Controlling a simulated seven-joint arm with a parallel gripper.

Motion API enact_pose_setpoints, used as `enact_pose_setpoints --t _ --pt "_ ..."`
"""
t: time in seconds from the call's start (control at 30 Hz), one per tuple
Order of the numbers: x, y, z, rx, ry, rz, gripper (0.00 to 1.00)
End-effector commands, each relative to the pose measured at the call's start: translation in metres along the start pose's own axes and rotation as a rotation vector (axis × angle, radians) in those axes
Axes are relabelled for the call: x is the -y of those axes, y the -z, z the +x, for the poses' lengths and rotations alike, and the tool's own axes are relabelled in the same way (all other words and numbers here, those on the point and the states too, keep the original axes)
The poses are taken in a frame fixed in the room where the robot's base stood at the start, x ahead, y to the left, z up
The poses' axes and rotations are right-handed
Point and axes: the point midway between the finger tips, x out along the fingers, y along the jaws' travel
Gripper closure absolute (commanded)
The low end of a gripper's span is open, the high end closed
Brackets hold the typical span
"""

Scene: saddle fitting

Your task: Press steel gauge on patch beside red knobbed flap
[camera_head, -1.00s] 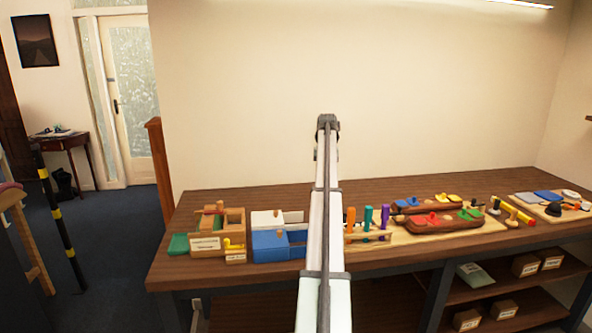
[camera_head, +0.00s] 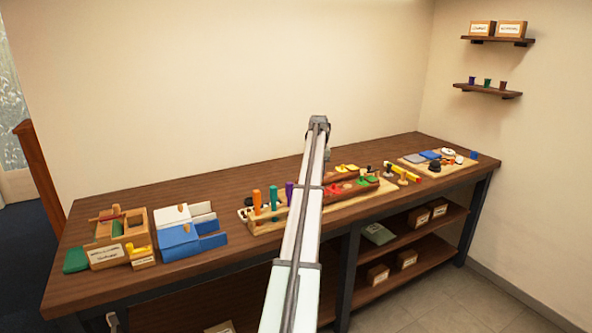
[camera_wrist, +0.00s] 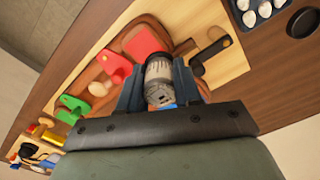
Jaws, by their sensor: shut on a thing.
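In the wrist view my gripper (camera_wrist: 158,76) is shut on the steel gauge (camera_wrist: 160,72), a silvery cylinder with a dark band. A flat red patch (camera_wrist: 142,42) shows just beyond the gauge, on the brown saddle board. The red knobbed flap (camera_wrist: 115,67) lies left of that patch. The gauge overlaps the patch's edge in the picture; whether it touches I cannot tell. In the head view the red flap (camera_head: 340,188) is small on the saddle board, and my arm hides the gripper's fingers and the gauge.
A green knobbed flap (camera_wrist: 72,107) is further left. In the head view, upright orange handles (camera_head: 257,198) and a blue box (camera_head: 180,242) stand left of my arm.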

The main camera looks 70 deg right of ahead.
Motion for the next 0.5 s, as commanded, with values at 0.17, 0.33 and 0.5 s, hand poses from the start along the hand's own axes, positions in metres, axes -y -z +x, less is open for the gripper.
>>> enact_pose_setpoints --t 0.17,0.33,0.5 --pt "-0.020 -0.002 0.004 0.000 0.000 0.013 0.88" --pt "-0.022 -0.002 0.009 0.000 0.000 0.015 0.88" --pt "-0.022 -0.003 0.019 0.001 0.000 0.015 0.88"
